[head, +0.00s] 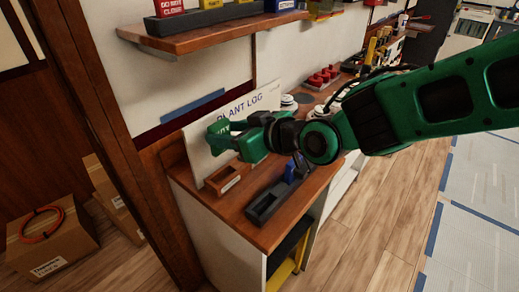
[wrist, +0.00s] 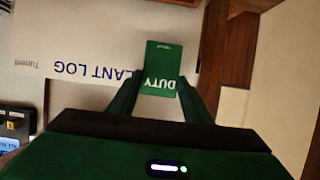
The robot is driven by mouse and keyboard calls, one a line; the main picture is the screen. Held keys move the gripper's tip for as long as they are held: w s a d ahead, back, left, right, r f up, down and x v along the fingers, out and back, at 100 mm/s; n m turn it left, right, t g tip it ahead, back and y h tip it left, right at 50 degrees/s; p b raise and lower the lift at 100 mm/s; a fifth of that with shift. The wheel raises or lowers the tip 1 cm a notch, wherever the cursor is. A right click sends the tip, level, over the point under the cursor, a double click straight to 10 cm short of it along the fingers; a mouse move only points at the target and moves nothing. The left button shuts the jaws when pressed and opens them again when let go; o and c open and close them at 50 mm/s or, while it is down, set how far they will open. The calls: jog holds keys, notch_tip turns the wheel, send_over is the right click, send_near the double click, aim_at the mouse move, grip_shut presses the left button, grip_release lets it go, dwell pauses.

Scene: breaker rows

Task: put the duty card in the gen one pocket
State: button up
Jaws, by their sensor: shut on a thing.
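The duty card is a small green card (wrist: 163,68) with white "DUTY" lettering, upside down in the wrist view. My gripper (wrist: 158,97) is shut on its lower end, with a finger at each side. In the head view my gripper (head: 222,138) is in front of the white "PLANT LOG" board (head: 258,101), above the counter's left end. The board also shows behind the card in the wrist view (wrist: 105,45). I cannot make out any pocket marked gen one.
Below my gripper, a small wooden tray (head: 209,187) with a white label and a dark tray (head: 263,213) stand on the wooden counter (head: 236,212). A shelf (head: 205,37) overhangs above. Red-topped items (head: 322,77) stand farther along. A cardboard box (head: 50,240) is on the floor.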

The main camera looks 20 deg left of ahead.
jog(key=w+d+f, duration=0.1)
jog(key=w+f, duration=0.1)
jog(key=w, duration=0.1)
jog(key=w+d+f, duration=0.1)
jog(key=w+f, duration=0.1)
jog(key=w, duration=0.2)
jog(key=w+d+f, duration=0.2)
jog(key=w+f, duration=0.1)
jog(key=w, duration=0.1)
jog(key=shift+f, duration=1.95)
jog(key=shift+f, duration=0.1)
jog(key=o, duration=1)
jog(key=shift+o, duration=0.3)
jog(key=shift+d+r, duration=0.15)
jog(key=shift+r, duration=0.05)
jog(key=v, duration=1.1)
jog(key=shift+s+d, duration=0.2)
jog(key=shift+d, duration=0.05)
jog(key=shift+r, duration=0.1)
